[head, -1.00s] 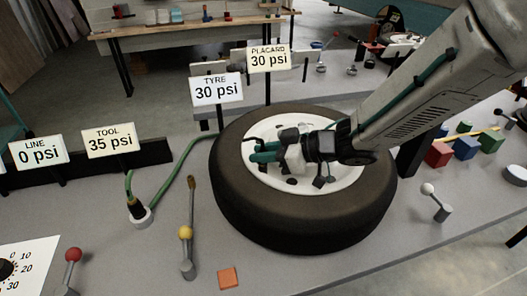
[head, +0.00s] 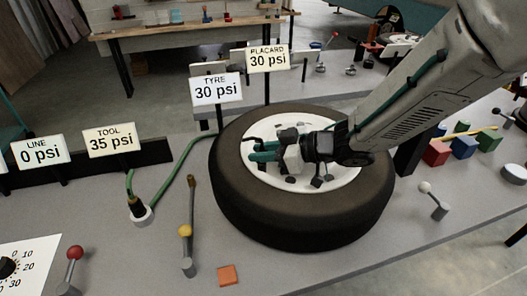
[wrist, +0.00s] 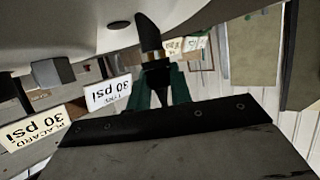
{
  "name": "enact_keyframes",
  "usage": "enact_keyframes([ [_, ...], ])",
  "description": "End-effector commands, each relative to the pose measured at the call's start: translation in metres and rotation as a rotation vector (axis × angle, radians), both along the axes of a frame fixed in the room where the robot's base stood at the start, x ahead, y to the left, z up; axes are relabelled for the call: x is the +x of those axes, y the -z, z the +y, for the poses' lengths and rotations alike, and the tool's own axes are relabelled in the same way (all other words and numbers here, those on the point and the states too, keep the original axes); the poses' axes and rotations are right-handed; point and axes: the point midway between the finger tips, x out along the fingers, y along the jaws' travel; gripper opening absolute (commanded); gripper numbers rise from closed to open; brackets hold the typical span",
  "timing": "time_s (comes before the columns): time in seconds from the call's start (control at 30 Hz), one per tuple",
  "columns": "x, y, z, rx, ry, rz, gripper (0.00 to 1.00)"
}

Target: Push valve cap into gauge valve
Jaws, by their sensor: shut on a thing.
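My gripper (head: 256,149), with teal fingers, reaches level over the white wheel rim of the tyre, near the rim's left side. In the wrist view the fingertips (wrist: 157,72) are closed on a small dark piece, which appears to be the valve cap (wrist: 157,64). A brass band and a curved black valve stem (wrist: 148,34) stand in line just beyond it, against the pale rim. The cap and the band look touching or very close; I cannot tell how deeply they are joined. In the head view the fingers mostly hide the cap.
The black tyre (head: 300,225) lies flat on the grey bench. Signs read TYRE 30 psi (head: 216,89), PLACARD 30 psi (head: 268,58), TOOL 35 psi (head: 110,140) and LINE 0 psi (head: 41,152). A yellow-knobbed lever (head: 187,250) stands left of the tyre; coloured blocks (head: 437,153) lie right.

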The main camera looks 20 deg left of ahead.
Motion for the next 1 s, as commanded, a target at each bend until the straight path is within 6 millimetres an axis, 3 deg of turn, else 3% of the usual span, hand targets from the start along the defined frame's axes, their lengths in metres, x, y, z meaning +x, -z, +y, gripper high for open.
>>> enact_keyframes([
  [0.03, -0.006, 0.019, -0.004, -0.027, -0.003, 0.023, 0.0],
  [0.17, -0.006, 0.019, -0.003, -0.029, -0.002, 0.023, 0.0],
  [0.2, -0.006, 0.019, -0.003, -0.029, -0.002, 0.022, 0.32],
  [0.27, -0.006, 0.019, -0.003, -0.029, -0.002, 0.022, 0.46],
  [0.63, -0.006, 0.016, -0.008, -0.028, -0.001, 0.02, 0.46],
  [1.0, -0.006, -0.021, -0.063, -0.007, 0.005, -0.001, 0.46],
])
